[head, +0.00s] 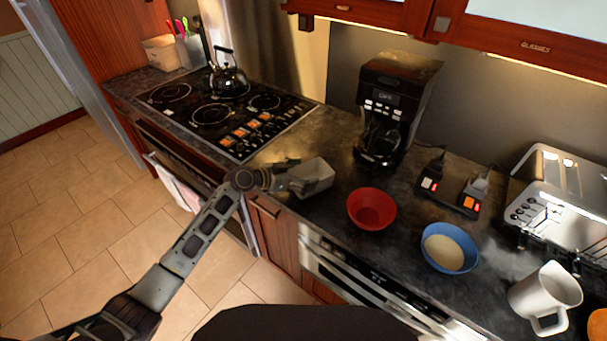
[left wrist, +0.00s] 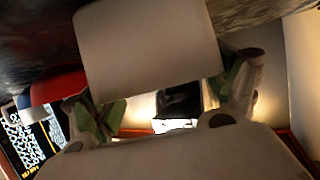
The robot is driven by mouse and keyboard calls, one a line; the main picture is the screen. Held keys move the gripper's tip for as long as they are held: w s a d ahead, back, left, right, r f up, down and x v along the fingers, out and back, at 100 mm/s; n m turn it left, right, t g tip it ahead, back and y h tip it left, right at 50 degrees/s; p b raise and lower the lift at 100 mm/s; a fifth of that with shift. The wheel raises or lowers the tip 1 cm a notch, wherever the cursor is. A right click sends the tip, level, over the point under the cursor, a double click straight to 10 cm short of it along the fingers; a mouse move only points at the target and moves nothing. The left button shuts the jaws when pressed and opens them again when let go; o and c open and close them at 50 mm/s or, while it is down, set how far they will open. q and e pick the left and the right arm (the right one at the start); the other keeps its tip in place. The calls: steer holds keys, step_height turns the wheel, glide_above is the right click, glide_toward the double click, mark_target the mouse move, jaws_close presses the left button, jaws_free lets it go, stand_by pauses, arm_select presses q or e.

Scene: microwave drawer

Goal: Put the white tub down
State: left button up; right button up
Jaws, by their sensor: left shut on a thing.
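A white tub (head: 311,176) is at the front of the dark counter (head: 330,222), between the stove and the red bowl. My left gripper (head: 287,179) reaches in from the left and is shut on the tub's near-left side. In the left wrist view the tub (left wrist: 150,50) fills the top middle, between the green-padded fingers (left wrist: 165,108). I cannot tell whether the tub's underside touches the counter. My right gripper is not in view.
A red bowl (head: 372,208) stands right of the tub, with a blue bowl (head: 449,247) and white pitcher (head: 545,296) further right. A coffee maker (head: 393,105) stands behind. The stove (head: 215,115) with a kettle (head: 228,76) is to the left.

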arm_select(q)
steer(key=shift+f, duration=0.2)
steer(key=o, duration=0.9)
steer(key=shift+c, duration=0.2)
steer(key=shift+a+r, duration=0.1)
steer(key=shift+r, duration=0.1)
steer(key=shift+s+a+r, duration=0.15)
steer(key=shift+s+a, duration=0.25)
steer(key=shift+a, duration=0.15)
steer(key=b+v, duration=0.2)
steer(key=v, duration=0.8)
steer(key=shift+s+r, duration=0.15)
steer(key=shift+r, duration=0.05)
steer(key=shift+a, duration=0.15)
